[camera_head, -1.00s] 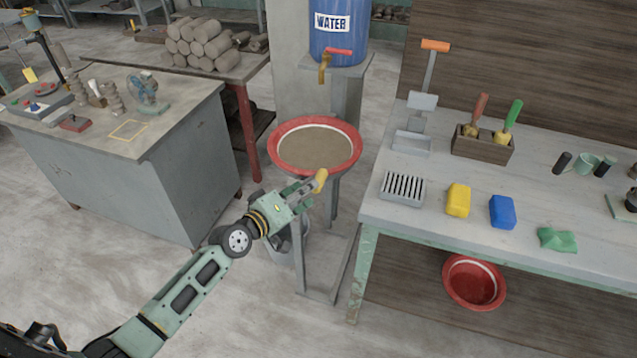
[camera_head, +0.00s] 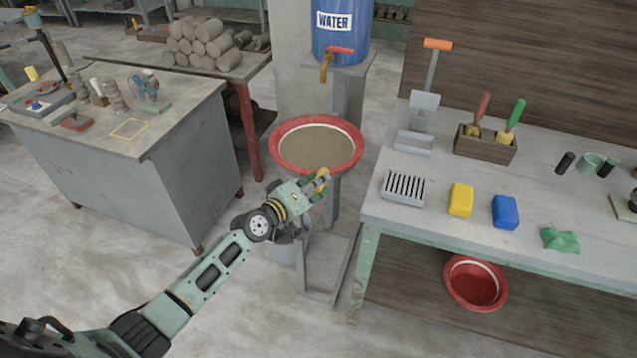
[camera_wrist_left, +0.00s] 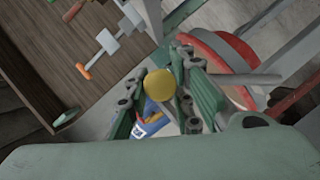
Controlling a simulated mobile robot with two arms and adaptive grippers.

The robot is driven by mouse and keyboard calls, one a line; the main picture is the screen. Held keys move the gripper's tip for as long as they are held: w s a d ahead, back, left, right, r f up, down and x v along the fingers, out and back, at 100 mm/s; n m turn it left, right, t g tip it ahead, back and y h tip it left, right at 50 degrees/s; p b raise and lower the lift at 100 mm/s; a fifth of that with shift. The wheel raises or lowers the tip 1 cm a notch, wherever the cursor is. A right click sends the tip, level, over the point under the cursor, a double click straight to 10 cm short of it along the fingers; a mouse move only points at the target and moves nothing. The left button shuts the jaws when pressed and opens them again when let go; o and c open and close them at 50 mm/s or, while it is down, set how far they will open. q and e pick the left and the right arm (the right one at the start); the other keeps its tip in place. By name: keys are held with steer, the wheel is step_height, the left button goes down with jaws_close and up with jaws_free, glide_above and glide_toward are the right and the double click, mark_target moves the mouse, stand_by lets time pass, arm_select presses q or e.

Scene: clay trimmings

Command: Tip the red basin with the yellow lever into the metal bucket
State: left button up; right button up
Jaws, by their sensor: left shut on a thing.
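The red basin (camera_head: 350,160) sits on a grey stand under the water barrel's tap, with grey-brown matter inside its white inner ring. It also shows at the upper right of the left wrist view (camera_wrist_left: 222,52). My left gripper (camera_head: 318,186) is at the basin's near rim, shut on the yellow lever (camera_head: 323,177). The lever's round yellow end (camera_wrist_left: 242,92) shows between the fingers in the left wrist view. The metal bucket (camera_head: 283,250) stands on the floor below, partly hidden behind my left arm. My right gripper is not in view.
The blue water barrel (camera_head: 338,45) stands behind the basin. A workbench (camera_head: 415,218) with several tools and sponges is at the right, with another red basin (camera_head: 475,284) beneath it. A grey cabinet table (camera_head: 185,135) is at the left. Open floor lies between.

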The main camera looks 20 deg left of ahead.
arm_select(q)
steer(key=shift+r, duration=0.1)
jaws_close()
